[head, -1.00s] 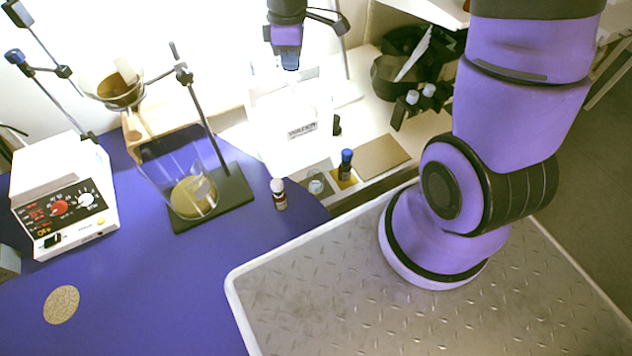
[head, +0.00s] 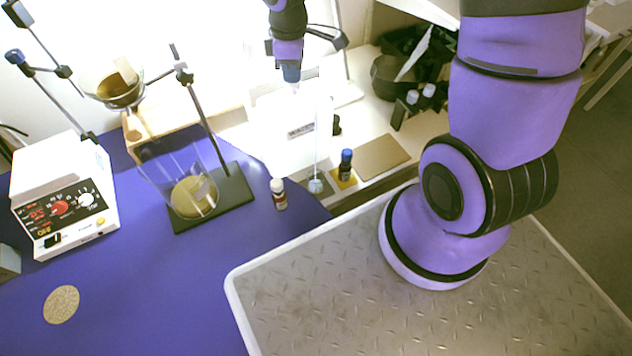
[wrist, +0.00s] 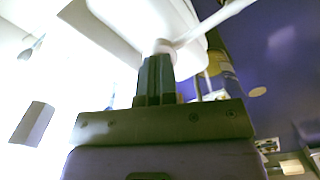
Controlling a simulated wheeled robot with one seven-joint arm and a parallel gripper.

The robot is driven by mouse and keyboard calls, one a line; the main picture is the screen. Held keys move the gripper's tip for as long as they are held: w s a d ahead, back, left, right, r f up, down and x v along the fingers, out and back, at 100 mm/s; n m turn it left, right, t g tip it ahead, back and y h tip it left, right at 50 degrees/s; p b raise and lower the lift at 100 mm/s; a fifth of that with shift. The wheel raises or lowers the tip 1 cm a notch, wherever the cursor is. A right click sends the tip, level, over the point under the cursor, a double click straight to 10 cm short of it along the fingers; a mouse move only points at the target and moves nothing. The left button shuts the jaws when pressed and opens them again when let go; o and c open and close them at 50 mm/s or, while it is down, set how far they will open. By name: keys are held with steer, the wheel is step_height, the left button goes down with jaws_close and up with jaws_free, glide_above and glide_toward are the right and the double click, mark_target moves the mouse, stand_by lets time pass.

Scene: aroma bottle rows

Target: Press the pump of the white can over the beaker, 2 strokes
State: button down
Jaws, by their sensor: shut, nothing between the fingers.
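The white can (head: 290,142) stands on the pale counter at the back, washed out by glare, with a small dark label. Its white pump head (wrist: 160,47) and long spout (wrist: 215,20) show in the wrist view. My gripper (head: 291,80) is shut and empty, above the can. In the wrist view its fingertips (wrist: 157,60) are at the pump head and appear to touch it. A small round glass vessel (head: 316,186), apparently the beaker, stands on a grey square right of the can's foot. A thin pale vertical streak shows above it; I cannot tell whether it is liquid.
A blue-capped bottle (head: 346,165) stands beside the small vessel. A small brown bottle (head: 278,194) is on the purple table's edge. A large glass beaker (head: 190,185) sits on a stand base (head: 232,192). A white hotplate (head: 62,190) is at left.

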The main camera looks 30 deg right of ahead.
stand_by(0.4)
steer(key=shift+r, duration=1.75)
steer(key=shift+r, duration=0.1)
step_height(320, 180, up, 6)
steer(key=shift+f, duration=0.1)
stand_by(0.4)
